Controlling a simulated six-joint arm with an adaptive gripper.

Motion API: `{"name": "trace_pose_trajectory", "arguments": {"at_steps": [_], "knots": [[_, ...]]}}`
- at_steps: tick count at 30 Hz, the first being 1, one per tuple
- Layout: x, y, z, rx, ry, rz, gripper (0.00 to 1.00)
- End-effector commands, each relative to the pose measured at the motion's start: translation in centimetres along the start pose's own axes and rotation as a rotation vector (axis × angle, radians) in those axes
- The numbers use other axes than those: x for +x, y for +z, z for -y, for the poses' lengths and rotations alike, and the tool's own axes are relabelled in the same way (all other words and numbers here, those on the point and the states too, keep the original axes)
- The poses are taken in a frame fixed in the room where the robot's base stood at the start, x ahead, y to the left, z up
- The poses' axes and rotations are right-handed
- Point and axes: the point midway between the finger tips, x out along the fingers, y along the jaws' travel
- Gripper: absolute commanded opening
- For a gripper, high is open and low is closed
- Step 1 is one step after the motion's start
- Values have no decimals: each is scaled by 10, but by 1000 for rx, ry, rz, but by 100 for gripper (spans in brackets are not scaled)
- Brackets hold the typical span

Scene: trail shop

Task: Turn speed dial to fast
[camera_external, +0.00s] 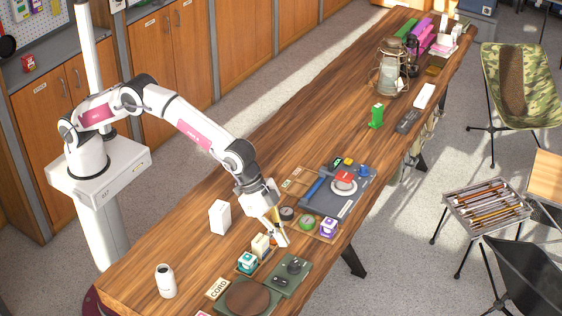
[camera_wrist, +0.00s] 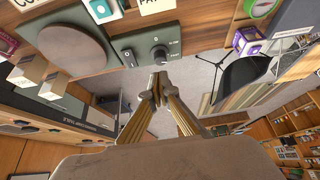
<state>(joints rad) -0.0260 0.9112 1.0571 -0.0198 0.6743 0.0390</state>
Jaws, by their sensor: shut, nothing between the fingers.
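The speed dial (camera_external: 296,263) is a dark round knob on a grey-green panel (camera_external: 297,281) near the table's front edge. In the wrist view the dial (camera_wrist: 160,53) sits near the top centre, on the panel (camera_wrist: 127,42), with a pointer-like ridge. Small markings beside it are too small to read surely. My gripper (camera_external: 283,241) points down just behind the panel. In the wrist view its shut fingertips (camera_wrist: 160,76) appear right beside the dial, with nothing between them. I cannot tell whether they touch it.
A brown round disc (camera_external: 248,297) lies left of the panel. Small boxes (camera_external: 261,244) stand behind it, close to my gripper. A purple-and-white box (camera_external: 328,227) and a dark tray (camera_external: 350,193) are to the right. A white block (camera_external: 220,217) and bottle (camera_external: 165,281) stand left.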

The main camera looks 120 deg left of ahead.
Motion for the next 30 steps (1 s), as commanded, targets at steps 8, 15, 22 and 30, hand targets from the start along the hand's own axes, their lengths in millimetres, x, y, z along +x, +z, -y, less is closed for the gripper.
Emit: {"name": "trace_pose_trajectory", "arguments": {"at_steps": [8, 15, 22, 30], "knots": [[4, 2, 0, -1, 0, 0, 0], [18, 10, 0, -1, 0, 1, 0], [36, 20, 0, -1, 1, 0, 0], [55, 30, 0, -1, 0, 0, 0]]}}
